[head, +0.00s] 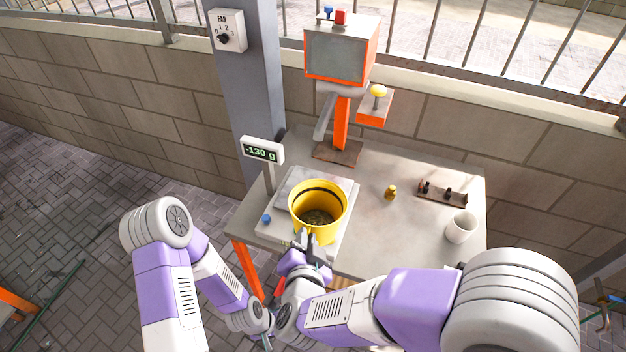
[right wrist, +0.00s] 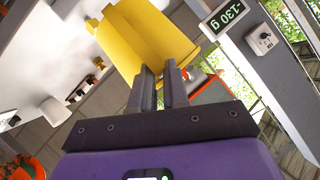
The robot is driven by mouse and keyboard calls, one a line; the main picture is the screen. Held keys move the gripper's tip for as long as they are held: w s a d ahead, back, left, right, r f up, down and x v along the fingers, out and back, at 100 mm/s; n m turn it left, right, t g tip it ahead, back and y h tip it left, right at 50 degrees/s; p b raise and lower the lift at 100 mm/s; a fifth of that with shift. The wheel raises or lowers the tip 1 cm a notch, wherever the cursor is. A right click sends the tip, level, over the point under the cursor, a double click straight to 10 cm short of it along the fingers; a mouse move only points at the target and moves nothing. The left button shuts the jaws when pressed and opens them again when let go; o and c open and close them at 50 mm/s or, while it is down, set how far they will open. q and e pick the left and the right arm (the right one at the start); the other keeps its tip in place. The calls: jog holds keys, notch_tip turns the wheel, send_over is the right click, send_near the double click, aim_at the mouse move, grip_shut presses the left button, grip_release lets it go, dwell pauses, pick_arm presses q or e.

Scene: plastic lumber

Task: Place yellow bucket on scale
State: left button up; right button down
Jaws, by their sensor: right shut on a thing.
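The yellow bucket (head: 329,227) is open at the top, with dark granular contents inside. It is upright or nearly so, over the scale (head: 345,243), a pale platform on the table's left side; I cannot tell whether its base touches the plate. The scale's display (head: 262,150) reads -130 g. My right gripper (head: 308,238) is shut on the bucket's near side. In the right wrist view its fingers (right wrist: 172,78) meet the wall of the yellow bucket (right wrist: 145,40). My left arm is folded at the lower left, and its gripper does not show.
The table (head: 400,245) also holds a small brass weight (head: 391,192), a wooden block with dark pegs (head: 442,193) and a white cup (head: 461,228) on the right. An orange-framed machine (head: 341,55) stands at the back. A grey post (head: 245,95) rises behind the display.

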jog(key=w, duration=1.1)
jog(key=w+b, duration=0.1)
jog(key=w, duration=0.5)
jog(key=shift+a+r, duration=0.1)
jog(key=shift+a, duration=0.15)
notch_tip(320, 180, down, 4)
jog(key=shift+r+b, duration=0.15)
jog(key=shift+b, duration=0.65)
jog(key=c, duration=1.1)
grip_release()
jog(key=p, duration=0.2)
send_near(307, 182)
jog(key=f, duration=0.1)
jog(key=s+f, duration=0.1)
jog(key=f, duration=0.1)
